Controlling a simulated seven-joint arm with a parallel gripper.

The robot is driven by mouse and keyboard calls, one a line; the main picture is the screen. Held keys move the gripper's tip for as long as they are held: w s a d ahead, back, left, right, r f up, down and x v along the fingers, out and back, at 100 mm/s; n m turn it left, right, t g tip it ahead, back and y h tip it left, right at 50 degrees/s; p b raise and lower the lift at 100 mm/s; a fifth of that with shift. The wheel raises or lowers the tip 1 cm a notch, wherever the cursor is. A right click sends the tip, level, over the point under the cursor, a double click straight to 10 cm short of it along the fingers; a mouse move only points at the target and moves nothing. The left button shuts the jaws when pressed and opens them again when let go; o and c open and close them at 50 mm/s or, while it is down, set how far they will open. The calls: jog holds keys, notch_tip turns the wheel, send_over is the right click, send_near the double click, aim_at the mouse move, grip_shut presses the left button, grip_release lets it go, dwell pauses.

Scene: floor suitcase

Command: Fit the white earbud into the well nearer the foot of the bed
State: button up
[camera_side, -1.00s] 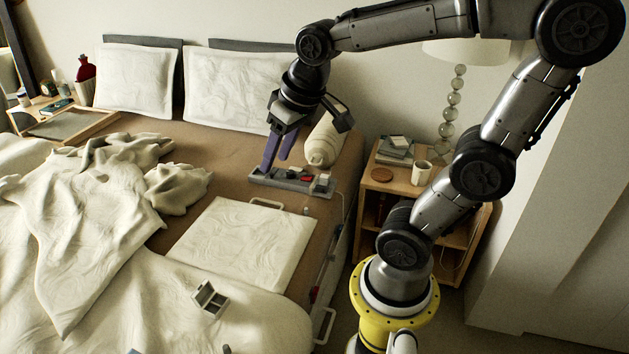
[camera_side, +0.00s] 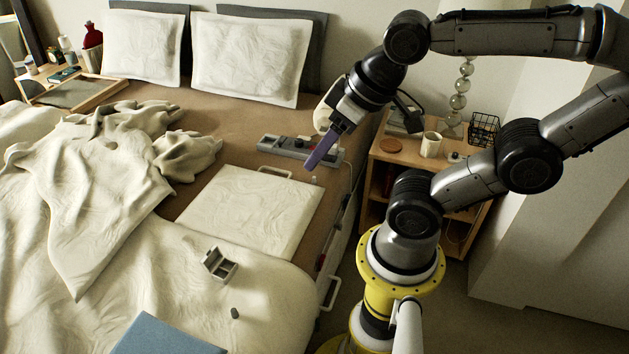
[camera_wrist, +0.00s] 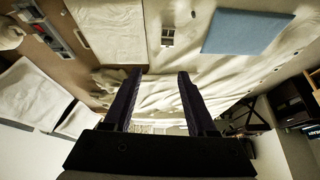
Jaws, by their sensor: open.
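My gripper (camera_side: 314,164) has purple fingers that slant down over the bed's right side, in front of the long grey tray (camera_side: 268,141). In the wrist view its fingers (camera_wrist: 159,75) stand apart with nothing between them. A small grey case with two open wells (camera_side: 220,264) sits tilted on the white duvet, well in front of the gripper; it also shows in the wrist view (camera_wrist: 168,37). A small dark grey piece (camera_side: 235,313) lies near it. I cannot pick out the white earbud for certain; part of the tray is behind the gripper.
A flat white folded piece (camera_side: 250,212) lies between tray and case. Crumpled cloth (camera_side: 95,180) covers the left. A wooden nightstand (camera_side: 400,158) holding a cup (camera_side: 431,145) stands right of the bed.

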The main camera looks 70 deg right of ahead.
jog(key=w+d+r+m+t+h, duration=0.1)
jog(key=w+d+r+m+h, duration=0.1)
jog(key=w+d+r+m, duration=0.25)
jog(key=w+d+r+m+h, duration=0.1)
jog(key=w+d+m, duration=0.2)
jog(key=w+m, duration=0.35)
jog(key=w+d+f+m+g+h, duration=0.25)
jog(key=w+d+f+m, duration=0.4)
jog(key=w+d, duration=0.75)
jog(key=m+g+y, duration=0.1)
jog(key=g, duration=0.4)
send_near(314, 180)
jog(key=x, duration=0.3)
jog(key=shift+w+d+f, duration=0.25)
jog(key=shift+w, duration=0.05)
jog(key=shift+x, duration=2.7)
jog(key=shift+s, duration=0.2)
